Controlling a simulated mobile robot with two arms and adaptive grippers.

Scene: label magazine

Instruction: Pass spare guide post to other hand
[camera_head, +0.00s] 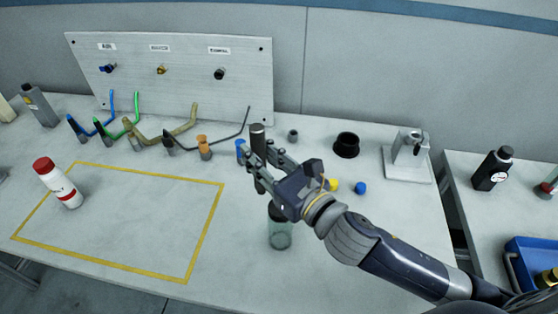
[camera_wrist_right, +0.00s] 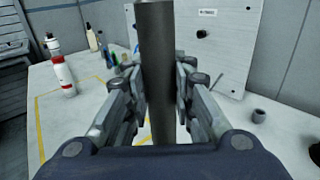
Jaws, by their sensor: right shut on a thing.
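The spare guide post is a dark grey metal cylinder (camera_head: 258,137), held upright above the table. My right gripper (camera_head: 262,166) is shut on it, with the post's top standing out above the fingers in the head view. In the right wrist view the post (camera_wrist_right: 155,45) runs vertically between the two finger pads of the right gripper (camera_wrist_right: 160,88), and its lower part passes down between the fingers. My left gripper is in neither view.
A greenish clear jar (camera_head: 280,234) stands below my right gripper. Bent coloured tubes (camera_head: 165,135) lie before the upright panel (camera_head: 180,75). A black ring (camera_head: 346,145) stands farther right.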

